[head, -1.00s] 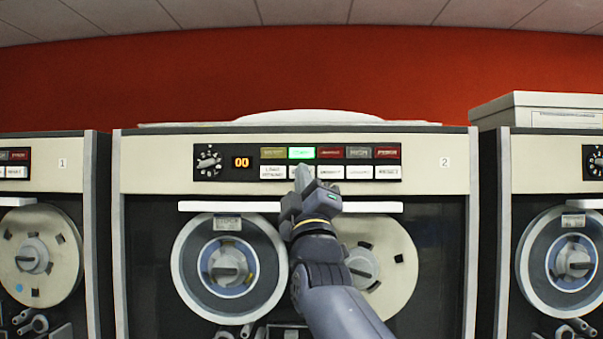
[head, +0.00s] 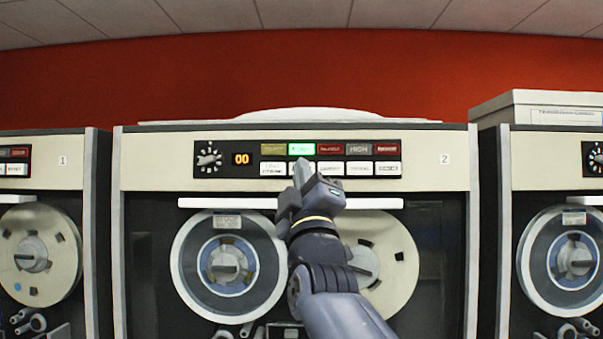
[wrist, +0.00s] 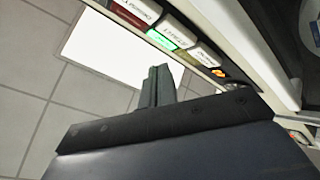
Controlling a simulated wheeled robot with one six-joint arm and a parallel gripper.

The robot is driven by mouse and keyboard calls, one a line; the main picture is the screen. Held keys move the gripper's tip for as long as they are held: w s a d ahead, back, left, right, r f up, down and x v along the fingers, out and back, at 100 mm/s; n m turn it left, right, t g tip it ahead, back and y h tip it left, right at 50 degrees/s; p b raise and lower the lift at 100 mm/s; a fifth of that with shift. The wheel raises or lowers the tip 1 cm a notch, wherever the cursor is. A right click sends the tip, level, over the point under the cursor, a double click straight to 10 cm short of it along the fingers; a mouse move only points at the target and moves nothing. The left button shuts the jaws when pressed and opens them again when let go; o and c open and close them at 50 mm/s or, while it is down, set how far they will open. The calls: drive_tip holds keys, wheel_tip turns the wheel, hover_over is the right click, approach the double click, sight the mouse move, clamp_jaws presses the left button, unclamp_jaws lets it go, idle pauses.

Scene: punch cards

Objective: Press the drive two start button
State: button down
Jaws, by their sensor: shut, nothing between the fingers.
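Drive 2 (head: 420,175) is the cream tape unit in the middle, marked 2. Its black panel has a row of coloured lamps over a row of white buttons. The second lamp (head: 301,149) is lit green. The white start button under it is mostly hidden by my gripper in the head view; it shows in the wrist view (wrist: 178,31), its label hard to read. My gripper (head: 301,166) is shut and empty, its tips pointing up in front of that button. In the wrist view the fingers (wrist: 157,85) are below the button row; contact cannot be told.
Other white buttons flank it, one at left (head: 273,168) and one at right (head: 331,169). A rotary knob (head: 208,159) and an orange 00 display (head: 242,159) are at the panel's left. A white ledge (head: 230,203) runs below. Tape units stand on both sides.

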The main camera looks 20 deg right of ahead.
drive_tip(key=s, duration=0.1)
drive_tip(key=s+a, duration=0.1)
drive_tip(key=shift+s, duration=0.4)
idle(0.4)
drive_tip(key=shift+s+a+p, duration=0.3)
drive_tip(key=shift+s+p, duration=0.1)
drive_tip(key=shift+s, duration=0.55)
drive_tip(key=shift+s+a+p, duration=0.25)
drive_tip(key=shift+s+p, duration=0.1)
drive_tip(key=shift+s, duration=0.6)
drive_tip(key=shift+w, duration=0.1)
